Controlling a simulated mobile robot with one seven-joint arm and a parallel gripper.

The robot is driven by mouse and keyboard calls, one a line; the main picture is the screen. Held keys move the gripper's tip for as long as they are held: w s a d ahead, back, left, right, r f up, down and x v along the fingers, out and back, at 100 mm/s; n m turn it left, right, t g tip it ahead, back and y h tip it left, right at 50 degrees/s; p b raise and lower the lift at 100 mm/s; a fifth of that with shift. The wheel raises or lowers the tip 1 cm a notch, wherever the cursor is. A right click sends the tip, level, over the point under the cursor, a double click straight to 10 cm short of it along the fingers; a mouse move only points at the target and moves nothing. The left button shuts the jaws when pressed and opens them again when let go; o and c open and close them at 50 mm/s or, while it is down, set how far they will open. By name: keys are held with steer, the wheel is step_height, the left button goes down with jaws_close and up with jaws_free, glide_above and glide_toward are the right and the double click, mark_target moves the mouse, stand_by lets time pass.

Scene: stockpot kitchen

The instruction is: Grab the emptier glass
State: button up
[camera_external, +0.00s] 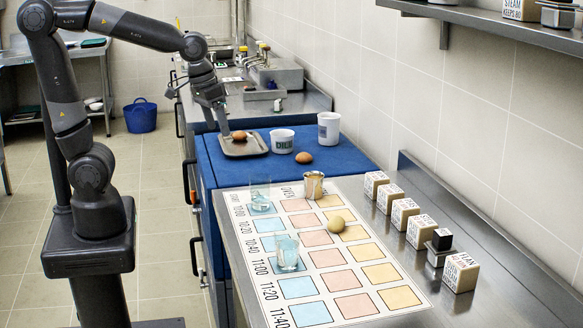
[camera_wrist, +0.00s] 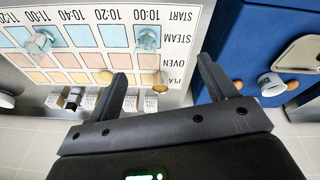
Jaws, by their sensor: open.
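Two clear glasses stand on the printed chart. The far glass (camera_external: 260,195) is on a blue square by the 10:00 label, and it also shows in the wrist view (camera_wrist: 148,38). The near glass (camera_external: 287,254) is on a blue square by the 11:00 label, and it also shows in the wrist view (camera_wrist: 42,41). Both look bluish and see-through; I cannot tell their fill levels. My gripper (camera_external: 224,128) is open and empty, at the tray beyond the chart and apart from both glasses. Its two fingers show in the wrist view (camera_wrist: 160,66).
A metal cup (camera_external: 313,185) stands near the far glass, with a tan egg-shaped item (camera_external: 336,224) nearer. The blue top holds a tray (camera_external: 256,150) with a brown egg (camera_external: 239,135), another egg (camera_external: 304,157) and white tubs (camera_external: 282,141). Label blocks (camera_external: 405,213) line the right.

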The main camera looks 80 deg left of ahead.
mark_target(260, 191)
steer(key=w+d+f+n+g, duration=0.3)
steer(key=w+d+f, duration=0.1)
steer(key=w+f, duration=0.5)
steer(key=shift+n, duration=0.3)
steer(key=f, duration=0.3)
steer(key=w+f, duration=0.1)
steer(key=f, duration=0.6)
steer(key=shift+w+a, duration=0.15)
steer(key=c, duration=1.2)
